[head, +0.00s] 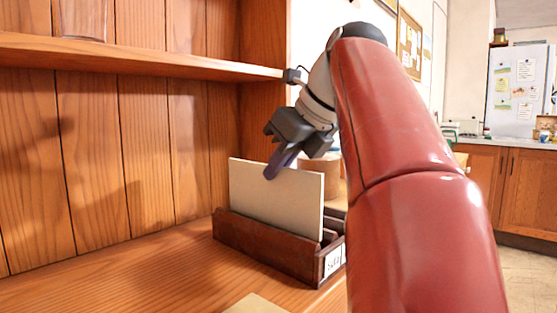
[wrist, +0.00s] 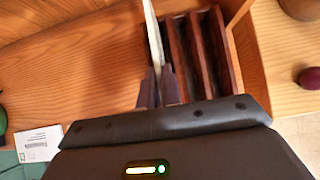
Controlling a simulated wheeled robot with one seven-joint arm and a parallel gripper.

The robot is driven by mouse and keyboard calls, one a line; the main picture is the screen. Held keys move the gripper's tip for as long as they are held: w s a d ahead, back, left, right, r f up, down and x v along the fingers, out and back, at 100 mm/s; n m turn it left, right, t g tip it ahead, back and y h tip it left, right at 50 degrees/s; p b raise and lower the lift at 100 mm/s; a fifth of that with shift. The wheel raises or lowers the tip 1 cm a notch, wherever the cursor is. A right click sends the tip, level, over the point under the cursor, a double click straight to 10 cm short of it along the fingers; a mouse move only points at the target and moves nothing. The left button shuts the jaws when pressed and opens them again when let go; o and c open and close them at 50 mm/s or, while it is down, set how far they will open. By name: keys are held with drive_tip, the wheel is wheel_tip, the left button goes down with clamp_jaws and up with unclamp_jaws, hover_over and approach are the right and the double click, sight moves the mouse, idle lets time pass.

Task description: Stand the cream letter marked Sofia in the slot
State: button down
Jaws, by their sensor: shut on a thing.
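The cream letter (head: 275,200) stands upright in the wooden letter rack (head: 262,246) in the head view. Its lower edge is hidden behind the rack's front wall, so I cannot see how deep it sits. My gripper (head: 279,166) is above the rack, with its fingers shut on the letter's top edge. In the wrist view the letter (wrist: 153,38) shows edge-on between my fingertips (wrist: 159,85), at the left side of the rack's slots (wrist: 204,55). No name can be read on the letter.
A wooden shelf (head: 140,56) runs above at left, with a glass (head: 84,18) on it. A round brown pot (head: 320,172) stands behind the rack. A white card (wrist: 40,143) and a dark red object (wrist: 309,77) show in the wrist view. The wooden surface left of the rack is clear.

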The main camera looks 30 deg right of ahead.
sight(304, 171)
drive_tip(key=shift+f+b, duration=1.05)
drive_tip(key=shift+f, duration=0.9)
drive_tip(key=c, duration=1.5)
unclamp_jaws()
drive_tip(key=p+v, duration=0.3)
drive_tip(key=v, duration=0.4)
drive_tip(key=shift+s+d+r, duration=0.1)
drive_tip(key=shift+s+r, duration=0.1)
drive_tip(key=shift+r, duration=0.15)
